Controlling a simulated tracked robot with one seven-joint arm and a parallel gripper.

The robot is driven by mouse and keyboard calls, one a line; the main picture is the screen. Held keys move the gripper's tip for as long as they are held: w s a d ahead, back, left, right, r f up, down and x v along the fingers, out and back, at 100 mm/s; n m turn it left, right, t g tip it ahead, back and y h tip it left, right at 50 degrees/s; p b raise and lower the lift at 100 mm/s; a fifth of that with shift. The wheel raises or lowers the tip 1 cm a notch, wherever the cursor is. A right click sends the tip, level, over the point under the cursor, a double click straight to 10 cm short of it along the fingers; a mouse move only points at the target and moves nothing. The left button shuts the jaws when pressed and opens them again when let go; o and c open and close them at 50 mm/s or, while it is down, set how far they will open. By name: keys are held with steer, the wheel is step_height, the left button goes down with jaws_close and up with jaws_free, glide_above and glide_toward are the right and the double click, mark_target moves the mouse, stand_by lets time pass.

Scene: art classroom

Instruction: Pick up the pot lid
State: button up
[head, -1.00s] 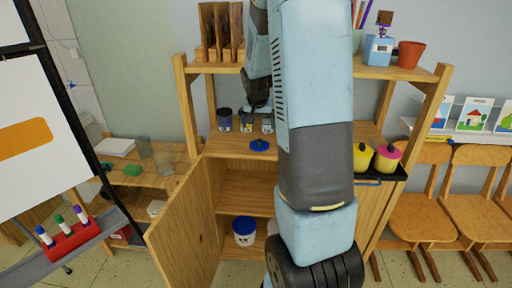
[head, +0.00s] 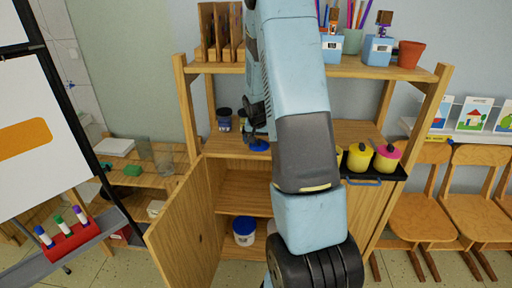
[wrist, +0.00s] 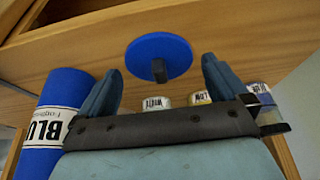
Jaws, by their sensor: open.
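The pot lid (wrist: 170,50) is a blue disc with a dark knob. In the wrist view it lies on the wooden shelf, between and just beyond my fingertips. In the head view the lid (head: 259,146) shows on the cabinet's middle shelf, partly hidden by my gripper (head: 257,128) just above it. In the wrist view my gripper (wrist: 160,75) is open and empty, with one finger on each side of the knob. I cannot tell whether the fingers touch the lid.
Several labelled paint pots are near the right finger. The open cabinet door (head: 186,228) juts out below.

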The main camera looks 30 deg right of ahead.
steer(key=shift+x, duration=0.8)
steer(key=shift+c, duration=0.5)
steer(key=c, duration=0.6)
steer(key=shift+c, duration=0.2)
steer(key=shift+r, duration=0.15)
